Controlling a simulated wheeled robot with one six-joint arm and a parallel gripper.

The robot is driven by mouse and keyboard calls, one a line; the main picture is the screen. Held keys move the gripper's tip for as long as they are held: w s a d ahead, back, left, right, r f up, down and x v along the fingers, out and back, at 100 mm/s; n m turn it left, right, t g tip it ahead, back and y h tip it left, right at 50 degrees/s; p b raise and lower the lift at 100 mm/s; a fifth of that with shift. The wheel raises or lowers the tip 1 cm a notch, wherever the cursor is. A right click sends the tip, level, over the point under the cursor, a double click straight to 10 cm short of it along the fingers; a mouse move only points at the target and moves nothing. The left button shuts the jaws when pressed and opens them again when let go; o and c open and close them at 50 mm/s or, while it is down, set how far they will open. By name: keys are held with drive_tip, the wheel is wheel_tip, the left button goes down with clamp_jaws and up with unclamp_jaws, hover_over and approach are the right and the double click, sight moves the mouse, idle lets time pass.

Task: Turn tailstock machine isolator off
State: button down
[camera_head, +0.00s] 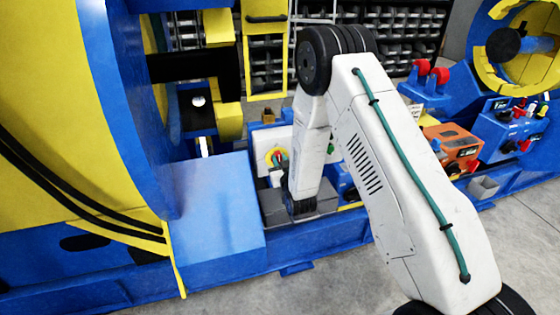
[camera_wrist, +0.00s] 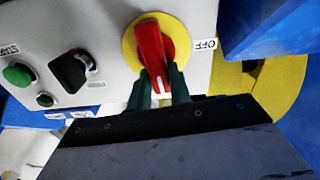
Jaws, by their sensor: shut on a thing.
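The isolator is a red rotary handle (camera_wrist: 152,50) on a yellow disc (camera_wrist: 130,47), mounted on a white panel (camera_wrist: 105,30). In the wrist view the handle points down the picture, its white-marked end lowest, and an OFF label (camera_wrist: 205,44) shows upside down to its right. My gripper (camera_wrist: 160,90) has its dark green fingers on both sides of the handle's lower end and is shut on it. In the head view the yellow disc (camera_head: 269,156) shows just left of my forearm, which hides part of the panel.
A green button (camera_wrist: 18,74) by a START label and a dark switch (camera_wrist: 72,70) sit left of the handle. A blue block (camera_head: 215,205) stands left of the panel. An orange box (camera_head: 452,143) and blue control boxes (camera_head: 500,133) are to the right.

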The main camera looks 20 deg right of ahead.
drive_tip(key=shift+a+f+n, duration=0.3)
drive_tip(key=shift+f+n, duration=0.05)
drive_tip(key=shift+n, duration=2.45)
drive_tip(key=shift+a+f+n, duration=0.3)
drive_tip(key=shift+a+n, duration=0.05)
drive_tip(key=shift+n, duration=2.45)
drive_tip(key=shift+a+f+n, duration=0.3)
drive_tip(key=shift+f+n, duration=0.05)
drive_tip(key=shift+n, duration=2.45)
drive_tip(key=c, duration=1.3)
unclamp_jaws()
drive_tip(key=s, duration=0.8)
